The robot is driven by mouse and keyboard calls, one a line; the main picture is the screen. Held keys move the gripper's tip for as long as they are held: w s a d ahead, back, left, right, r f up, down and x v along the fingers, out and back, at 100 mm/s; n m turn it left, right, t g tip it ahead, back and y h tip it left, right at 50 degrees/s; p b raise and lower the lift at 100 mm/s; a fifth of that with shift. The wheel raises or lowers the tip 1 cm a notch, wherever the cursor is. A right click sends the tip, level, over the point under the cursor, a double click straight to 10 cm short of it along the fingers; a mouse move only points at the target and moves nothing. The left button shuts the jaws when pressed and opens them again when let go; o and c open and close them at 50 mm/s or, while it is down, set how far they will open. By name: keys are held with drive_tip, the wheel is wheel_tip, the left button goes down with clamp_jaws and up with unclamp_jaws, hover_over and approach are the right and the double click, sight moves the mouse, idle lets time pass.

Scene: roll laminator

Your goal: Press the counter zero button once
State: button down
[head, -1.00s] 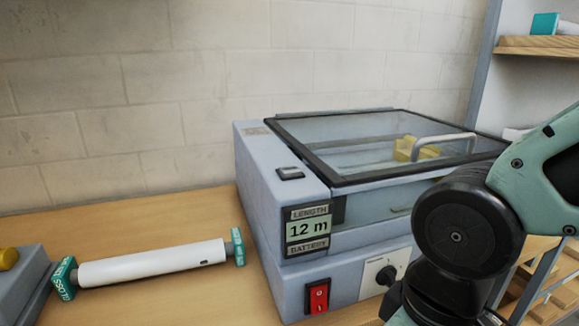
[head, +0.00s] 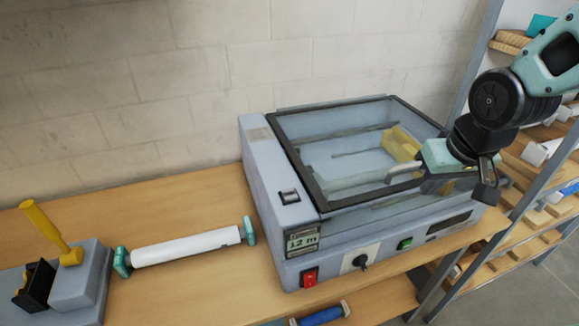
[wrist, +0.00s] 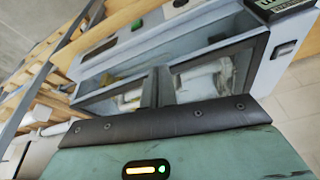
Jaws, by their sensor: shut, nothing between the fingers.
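The roll laminator (head: 258,190) stands on the wooden bench with its clear lid down. Its length counter (head: 302,241) on the front left reads 12 m. A small dark-framed button (head: 289,197) sits on top of the left housing, behind the counter; no label on it is legible. The button also shows at the upper right of the wrist view (wrist: 284,49), near the counter display (wrist: 283,7). My gripper (head: 438,168) is shut and empty above the right front of the lid, well to the right of the button. Its fingertips are hard to make out.
A silver lid handle (head: 405,172) is close to my gripper. The front carries a red switch (head: 309,278), a dark knob (head: 360,262) and a green switch (head: 405,243). A white roll (head: 186,247) lies left; a shelf rack (head: 515,205) stands right.

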drive_tip(key=w+a+r+t+y, duration=0.2)
drive_tip(key=w+a, duration=0.4)
drive_tip(key=a, duration=0.3)
wheel_tip(320, 180, up, 2)
drive_tip(key=y, duration=0.5)
hover_over(294, 196)
drive_tip(key=shift+a+r+n, duration=0.1)
drive_tip(key=shift+r+n, duration=0.1)
drive_tip(key=shift+n, duration=0.1)
drive_tip(key=shift+f, duration=0.1)
wheel_tip(294, 196, down, 9)
drive_tip(key=b, duration=0.8)
drive_tip(key=shift+b, duration=0.35)
drive_tip(key=shift+f, duration=0.25)
